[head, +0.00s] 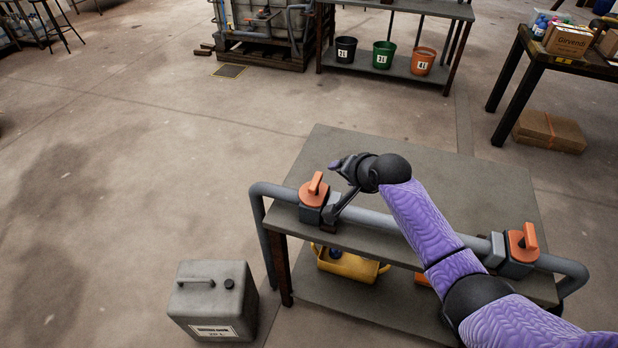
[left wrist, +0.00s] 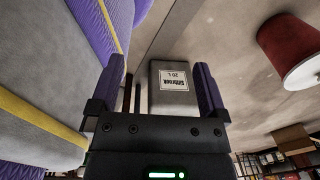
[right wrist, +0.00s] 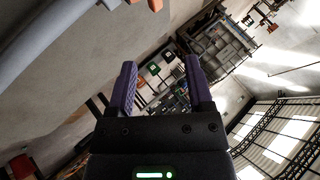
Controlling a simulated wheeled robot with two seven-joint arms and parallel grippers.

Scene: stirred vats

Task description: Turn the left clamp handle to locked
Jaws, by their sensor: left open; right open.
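The left clamp (head: 311,200) sits on the grey pipe along the near edge of the table. Its orange handle (head: 316,183) stands across the pipe, pointing up in the head view. My right gripper (head: 346,164) is just above and right of this handle, apart from it. In the right wrist view its jaws (right wrist: 158,80) are open and empty, with a bit of orange clamp (right wrist: 155,4) at the top edge. A dark bar beside the clamp partly hides it. My left gripper (left wrist: 160,80) is open and empty, outside the head view.
The right clamp (head: 522,243), with a similar orange handle, sits farther along the pipe (head: 375,219). A grey canister (head: 212,300) stands on the floor left of the table (head: 480,185). A yellow bin (head: 352,266) is on the lower shelf.

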